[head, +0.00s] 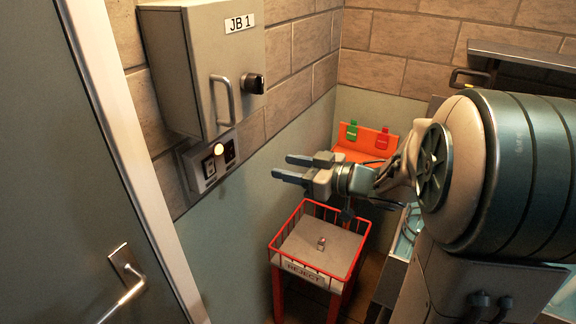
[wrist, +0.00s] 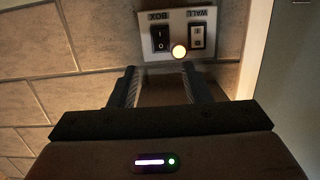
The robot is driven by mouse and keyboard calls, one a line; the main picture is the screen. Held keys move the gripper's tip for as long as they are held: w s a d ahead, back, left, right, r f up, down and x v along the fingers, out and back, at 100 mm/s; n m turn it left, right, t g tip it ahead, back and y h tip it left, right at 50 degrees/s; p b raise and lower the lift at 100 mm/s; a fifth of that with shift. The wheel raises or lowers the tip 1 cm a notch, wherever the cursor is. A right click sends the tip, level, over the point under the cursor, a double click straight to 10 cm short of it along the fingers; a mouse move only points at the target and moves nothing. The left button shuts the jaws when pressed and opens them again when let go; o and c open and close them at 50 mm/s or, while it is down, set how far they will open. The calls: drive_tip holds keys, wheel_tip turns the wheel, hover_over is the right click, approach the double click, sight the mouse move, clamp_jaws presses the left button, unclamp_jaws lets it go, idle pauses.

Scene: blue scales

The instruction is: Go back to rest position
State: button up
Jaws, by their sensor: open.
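My gripper (head: 283,168) is open and empty, held out to the left above the red reject basket in the head view. Its two fingers point toward the left wall, with a visible gap between them. In the wrist view my gripper (wrist: 160,75) shows both fingers spread, with nothing between them. The switch panel (head: 209,160) is on the wall beyond the fingertips, with a lit round lamp and two switches. The switch panel (wrist: 217,45) appears upside down in the wrist view, its labels reading BOX and WALL.
A grey box marked JB 1 (head: 204,70) with a handle hangs above the panel. The red basket marked REJECT (head: 303,282) holds a small object (head: 321,243). An orange holder (head: 366,146) with green and red tags stands behind. A door (head: 60,180) is at left.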

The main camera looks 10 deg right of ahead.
drive_tip(key=d+m+t+h, duration=0.2)
drive_tip(key=d+m+h, duration=0.7)
drive_tip(key=h, duration=0.4)
drive_tip(key=s+a+f+g, duration=0.2)
drive_tip(key=s+f+g, duration=0.1)
drive_tip(key=s, duration=0.7)
drive_tip(key=s+a+f+m+g, duration=0.1)
drive_tip(key=s+f+g, duration=0.3)
drive_tip(key=s, duration=0.6)
drive_tip(key=shift+a+f+g, duration=0.15)
drive_tip(key=shift+a+g, duration=0.35)
drive_tip(key=shift+g, duration=0.7)
